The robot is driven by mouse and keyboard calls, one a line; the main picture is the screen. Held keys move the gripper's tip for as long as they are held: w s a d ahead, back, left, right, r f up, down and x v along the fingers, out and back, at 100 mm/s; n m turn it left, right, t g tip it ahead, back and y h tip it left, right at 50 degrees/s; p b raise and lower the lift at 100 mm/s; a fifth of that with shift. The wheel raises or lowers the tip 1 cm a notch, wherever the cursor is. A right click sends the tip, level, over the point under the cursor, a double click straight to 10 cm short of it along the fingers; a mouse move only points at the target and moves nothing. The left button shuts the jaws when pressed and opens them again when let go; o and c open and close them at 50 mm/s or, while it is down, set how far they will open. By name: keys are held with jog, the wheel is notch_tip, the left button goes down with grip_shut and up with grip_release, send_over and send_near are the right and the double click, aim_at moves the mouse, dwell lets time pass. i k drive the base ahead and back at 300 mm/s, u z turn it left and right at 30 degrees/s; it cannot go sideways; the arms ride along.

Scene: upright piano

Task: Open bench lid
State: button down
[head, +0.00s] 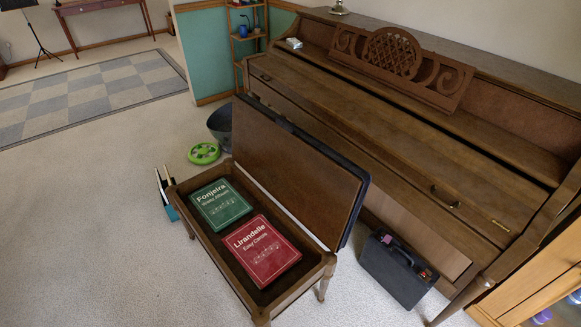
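The piano bench (300,292) stands in front of the upright piano. Its lid (298,170) is raised and tilted back toward the piano, with the wooden underside facing out and a dark padded edge behind. Inside the open compartment lie a green music book (220,205) titled Fonjeira and a red music book (262,250) titled Lirandelle. My gripper does not show in the head view.
The upright piano (400,150) stands behind the bench with its key cover closed. A black case (393,275) stands on the floor right of the bench. A green round object (204,153), a dark bin (219,122) and upright books (166,195) are near its left end. Carpet in front is clear.

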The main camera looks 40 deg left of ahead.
aim_at(324, 190)
jog(key=u, duration=0.25)
jog(key=i, duration=1.4)
jog(key=u, duration=2.35)
